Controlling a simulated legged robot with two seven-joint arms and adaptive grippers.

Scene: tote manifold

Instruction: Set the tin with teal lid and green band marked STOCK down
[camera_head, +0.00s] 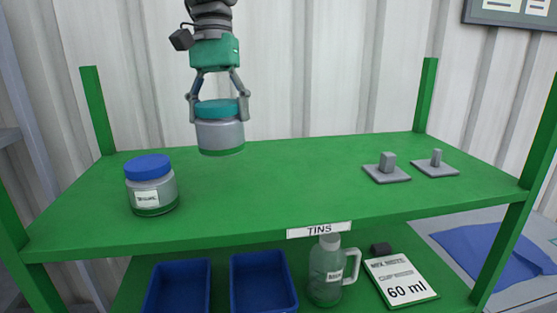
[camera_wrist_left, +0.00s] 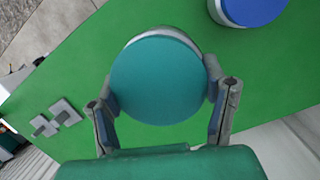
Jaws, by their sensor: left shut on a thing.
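My left gripper (camera_head: 217,103) comes down from above and is shut on the tin with the teal lid (camera_head: 219,127), one finger on each side near the lid. The tin is upright, with a green band at its bottom edge; no label reading STOCK shows on the side I see. It appears to be at the back part of the green shelf top; I cannot tell whether its base touches the surface. In the left wrist view the teal lid (camera_wrist_left: 158,79) sits between the fingers of the left gripper (camera_wrist_left: 163,100). My right gripper is not in view.
A tin with a blue lid (camera_head: 150,185) stands at the left on the green shelf (camera_head: 280,185). Two grey blocks on plates (camera_head: 386,169) (camera_head: 436,164) stand at the right. The shelf's middle is clear. Below are blue bins (camera_head: 262,283), a jug (camera_head: 326,272) and a 60 ml card (camera_head: 400,280).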

